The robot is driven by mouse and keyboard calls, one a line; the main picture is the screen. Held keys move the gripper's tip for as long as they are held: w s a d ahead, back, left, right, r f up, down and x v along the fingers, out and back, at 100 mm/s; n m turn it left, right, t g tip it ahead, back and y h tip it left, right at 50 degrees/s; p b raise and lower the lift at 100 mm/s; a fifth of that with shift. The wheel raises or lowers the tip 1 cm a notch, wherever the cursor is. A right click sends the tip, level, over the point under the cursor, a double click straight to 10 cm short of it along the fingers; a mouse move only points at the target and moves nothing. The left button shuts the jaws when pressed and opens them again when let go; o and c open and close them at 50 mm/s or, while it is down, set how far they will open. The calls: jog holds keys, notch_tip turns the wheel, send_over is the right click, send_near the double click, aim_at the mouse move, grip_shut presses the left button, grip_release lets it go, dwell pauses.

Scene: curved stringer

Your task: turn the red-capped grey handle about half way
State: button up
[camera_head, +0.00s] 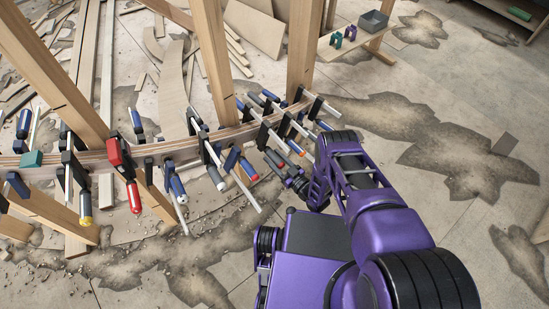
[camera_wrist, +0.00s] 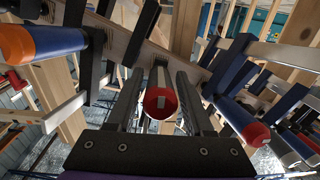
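In the wrist view, a round red cap (camera_wrist: 160,103) with a pale centre faces the camera almost end-on. It sits between the two fingers of my gripper (camera_wrist: 161,88), which stand apart on either side of it. The handle body behind the cap is largely hidden, so its grey is hard to make out. A narrow gap seems to remain beside the cap; firm contact does not show. In the head view, my gripper (camera_head: 287,172) is at the right part of the clamped curved stringer (camera_head: 150,150), among several clamp handles, and its fingertips are hard to make out.
In the wrist view, a blue handle with a red end (camera_wrist: 252,128) is close on the right, and an orange-and-blue handle (camera_wrist: 45,42) on the left. Wooden posts (camera_head: 302,45) rise behind the stringer. A low table (camera_head: 350,42) stands at the back; floor on the right is open.

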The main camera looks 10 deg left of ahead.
grip_shut()
jog(key=m+g+y, duration=0.1)
jog(key=m, duration=0.4)
jog(key=m+y, duration=0.1)
jog(key=m, duration=0.3)
jog(key=shift+a+g, duration=0.1)
jog(key=shift+g, duration=0.2)
jog(key=shift+r+m, duration=0.1)
jog(key=shift+m, duration=1)
jog(key=shift+y, duration=0.3)
jog(key=shift+o, duration=1.6)
grip_release()
jog(key=shift+s, duration=0.1)
